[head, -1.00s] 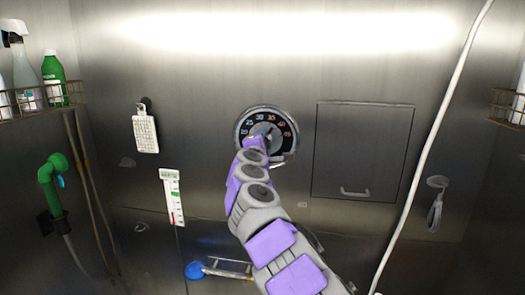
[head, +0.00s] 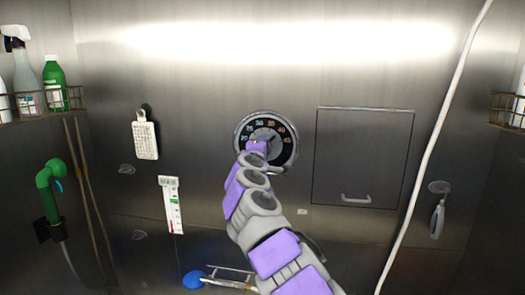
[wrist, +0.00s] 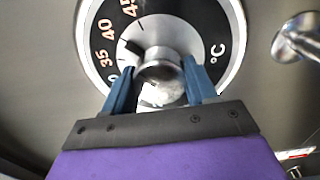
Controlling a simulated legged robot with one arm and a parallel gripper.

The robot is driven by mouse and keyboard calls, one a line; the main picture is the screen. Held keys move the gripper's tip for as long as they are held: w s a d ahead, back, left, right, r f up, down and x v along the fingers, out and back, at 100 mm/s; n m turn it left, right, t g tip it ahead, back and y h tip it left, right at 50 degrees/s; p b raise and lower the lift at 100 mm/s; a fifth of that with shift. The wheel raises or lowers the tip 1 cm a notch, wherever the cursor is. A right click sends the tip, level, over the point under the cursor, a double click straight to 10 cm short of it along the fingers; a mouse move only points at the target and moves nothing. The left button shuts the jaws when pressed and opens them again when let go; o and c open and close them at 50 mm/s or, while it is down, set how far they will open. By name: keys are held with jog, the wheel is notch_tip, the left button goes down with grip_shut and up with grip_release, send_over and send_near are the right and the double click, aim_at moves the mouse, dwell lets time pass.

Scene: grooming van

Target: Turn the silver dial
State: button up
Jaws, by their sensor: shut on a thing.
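The silver dial (wrist: 163,75) is a round metal knob at the centre of a black temperature scale (wrist: 190,12) marked in °C, set on the steel wall. In the wrist view my gripper (wrist: 158,75) has its two blue fingers on either side of the knob, shut on it. In the head view the scale (head: 291,140) is at the middle of the wall. There my gripper (head: 257,146) reaches its centre and hides the lower part of the dial.
A closed hatch (head: 363,150) with a handle is right of the scale. A white hose (head: 440,130) hangs further right. A brush (head: 145,138), a thermometer strip (head: 171,205) and a green sprayer (head: 48,185) are at left. A blue round item (head: 193,279) lies low.

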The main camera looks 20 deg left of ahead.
jog(key=o, duration=1)
jog(key=shift+a+f, duration=0.1)
jog(key=shift+f, duration=0.2)
jog(key=shift+o, duration=0.2)
jog(key=shift+r, duration=0.1)
jog(key=shift+s, duration=0.1)
jog(key=s+d+b, duration=0.2)
jog(key=s+b, duration=0.3)
jog(key=s, duration=1.1)
jog(key=shift+s+f+b, duration=0.25)
jog(key=shift+s+b, duration=0.05)
jog(key=shift+s, duration=0.1)
